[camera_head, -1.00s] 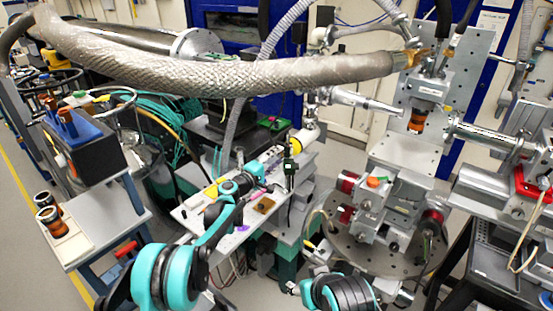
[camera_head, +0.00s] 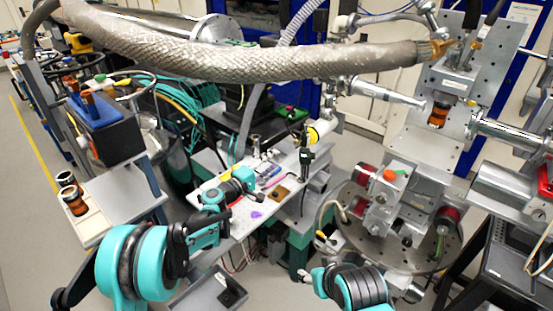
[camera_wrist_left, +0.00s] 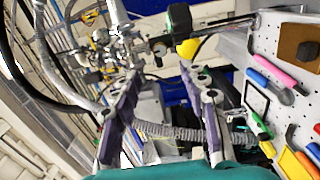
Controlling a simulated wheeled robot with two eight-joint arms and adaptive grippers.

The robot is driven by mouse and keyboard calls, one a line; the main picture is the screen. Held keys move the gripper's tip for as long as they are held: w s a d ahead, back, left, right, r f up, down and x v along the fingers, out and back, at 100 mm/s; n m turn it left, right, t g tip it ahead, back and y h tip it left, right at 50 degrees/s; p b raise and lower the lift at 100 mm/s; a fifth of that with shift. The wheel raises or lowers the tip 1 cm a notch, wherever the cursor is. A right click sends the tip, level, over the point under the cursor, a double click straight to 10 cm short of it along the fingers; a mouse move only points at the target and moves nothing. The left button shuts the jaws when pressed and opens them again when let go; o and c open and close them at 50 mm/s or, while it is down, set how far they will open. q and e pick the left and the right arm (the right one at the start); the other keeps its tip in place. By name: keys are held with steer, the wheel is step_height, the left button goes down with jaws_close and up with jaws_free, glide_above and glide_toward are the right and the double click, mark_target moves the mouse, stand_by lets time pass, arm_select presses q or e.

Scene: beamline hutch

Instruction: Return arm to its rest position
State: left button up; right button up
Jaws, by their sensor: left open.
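My left arm (camera_head: 140,262), teal and black, reaches in from the lower left in the head view. Its gripper (camera_head: 243,177) is over the left part of a white perforated board. The gripper's purple-grey fingers (camera_wrist_left: 157,88) are wide apart in the left wrist view, with nothing held between them. A grey ribbed hose shows behind the fingers. Part of my right arm (camera_head: 350,288) shows at the bottom of the head view; I cannot make out its gripper.
The white board (camera_head: 232,222) carries several coloured tools and a brown block (camera_head: 281,194). A thick braided hose (camera_head: 250,62) spans above. A round metal stage (camera_head: 360,245) stands right.

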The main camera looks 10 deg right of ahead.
stand_by(0.4)
arm_select(q)
steer(key=s+a+r+m+g+y, duration=0.1)
steer(key=s+a+r+m+y, duration=0.15)
steer(key=s+a, duration=0.45)
steer(key=s+a+r+m+g+y, duration=0.1)
steer(key=s+a+r+m+y, duration=0.15)
steer(key=s+a, duration=0.45)
steer(key=s+a+f+m+g+y, duration=0.1)
steer(key=s+a+f+y, duration=0.3)
steer(key=s+a, duration=0.4)
steer(key=s+a+f+m+y, duration=0.1)
steer(key=s+a+f+y, duration=0.4)
steer(key=s, duration=1.2)
steer(key=a, duration=0.4)
steer(key=shift+s+g, duration=0.2)
steer(key=shift+g, duration=0.2)
